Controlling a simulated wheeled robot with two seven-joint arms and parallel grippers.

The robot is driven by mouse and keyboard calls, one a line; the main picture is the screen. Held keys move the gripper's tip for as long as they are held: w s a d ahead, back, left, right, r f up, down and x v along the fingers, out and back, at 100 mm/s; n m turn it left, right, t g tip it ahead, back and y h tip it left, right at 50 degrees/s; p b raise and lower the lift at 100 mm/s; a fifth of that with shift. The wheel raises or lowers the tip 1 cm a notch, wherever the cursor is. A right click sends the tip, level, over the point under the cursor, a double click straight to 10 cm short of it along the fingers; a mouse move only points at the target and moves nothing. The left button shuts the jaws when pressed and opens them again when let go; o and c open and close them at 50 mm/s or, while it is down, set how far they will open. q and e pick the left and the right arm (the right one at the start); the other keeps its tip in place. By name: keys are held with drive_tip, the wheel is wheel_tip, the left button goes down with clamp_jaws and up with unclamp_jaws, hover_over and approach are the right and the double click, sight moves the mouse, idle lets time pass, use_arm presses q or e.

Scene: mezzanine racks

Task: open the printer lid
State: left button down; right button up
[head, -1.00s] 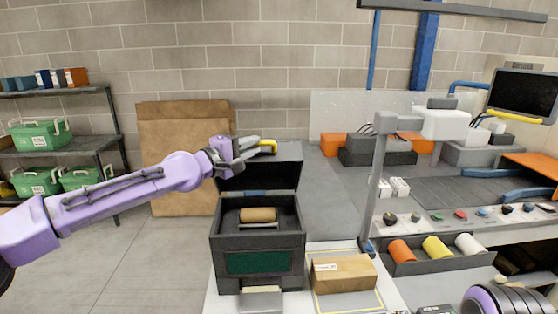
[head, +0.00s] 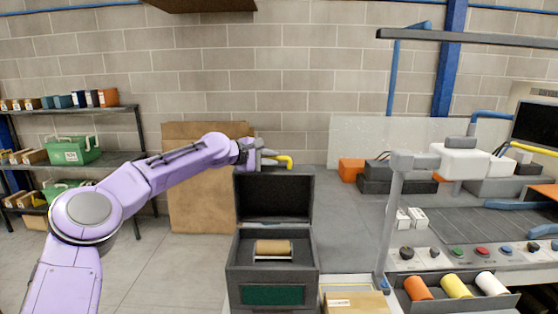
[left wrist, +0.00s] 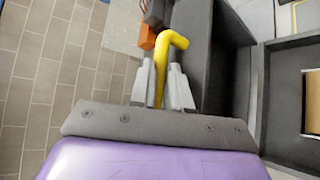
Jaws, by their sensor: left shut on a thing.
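The printer (head: 272,272) is a dark grey box with a green front panel. Its lid (head: 274,196) stands raised at the back, dark inner face toward me. A tan roll (head: 273,247) lies in the open body. My left gripper (head: 268,160) is at the lid's top edge, shut on the yellow handle (head: 287,161). In the left wrist view the hooked yellow handle (left wrist: 171,50) sits between the two grey fingers, beside the dark lid (left wrist: 196,42). How the handle joins the lid is hidden. My right gripper is out of view.
A cardboard box (head: 355,303) sits right of the printer. A tray of coloured rolls (head: 455,287) and a grey post (head: 393,225) stand farther right. A large cardboard sheet (head: 195,205) leans on the wall behind my left arm. Shelves with green boxes (head: 72,150) are at left.

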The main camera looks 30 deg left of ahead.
use_arm(q)
drive_tip(key=shift+r, duration=0.35)
drive_tip(key=c, duration=1.1)
unclamp_jaws()
drive_tip(key=shift+s, duration=0.15)
drive_tip(key=shift+f, duration=0.1)
drive_tip(key=shift+s+a, duration=0.1)
drive_tip(key=shift+s, duration=0.05)
drive_tip(key=b+v, duration=0.4)
drive_tip(key=v, duration=0.6)
drive_tip(key=shift+b, duration=0.35)
drive_tip(key=shift+s, duration=0.15)
